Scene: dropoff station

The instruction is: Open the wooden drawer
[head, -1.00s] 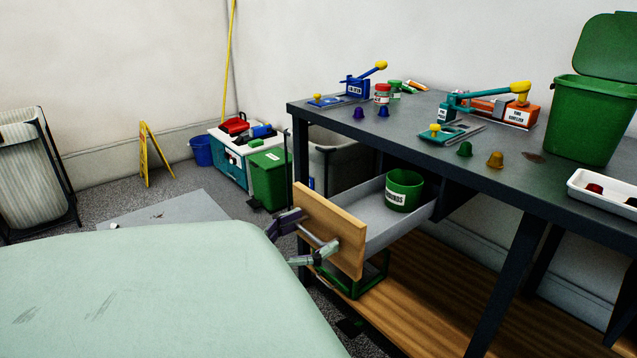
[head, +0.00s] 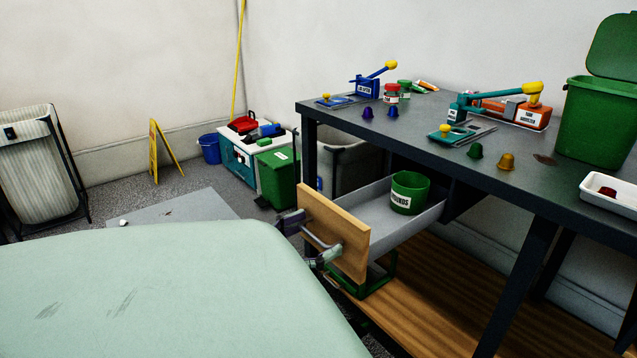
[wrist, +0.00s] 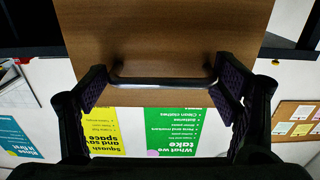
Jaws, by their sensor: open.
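The wooden drawer (head: 348,238) stands pulled out from under the dark workbench, its grey tray showing and a green labelled cup (head: 409,192) inside. A metal bar handle (head: 318,241) runs across its front. My gripper (head: 308,238) is at the drawer front in the head view, with its fingers near the two ends of the handle. In the wrist view the handle (wrist: 162,79) lies between the spread fingers of my gripper (wrist: 158,90), ahead of the wooden front (wrist: 160,35). The gripper is open. Whether a finger touches the handle is unclear.
The workbench (head: 415,128) carries presses, small coloured cups and a white tray (head: 610,192). A green bin (head: 595,120) stands at its right. A wooden lower shelf (head: 440,300) lies below the drawer.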

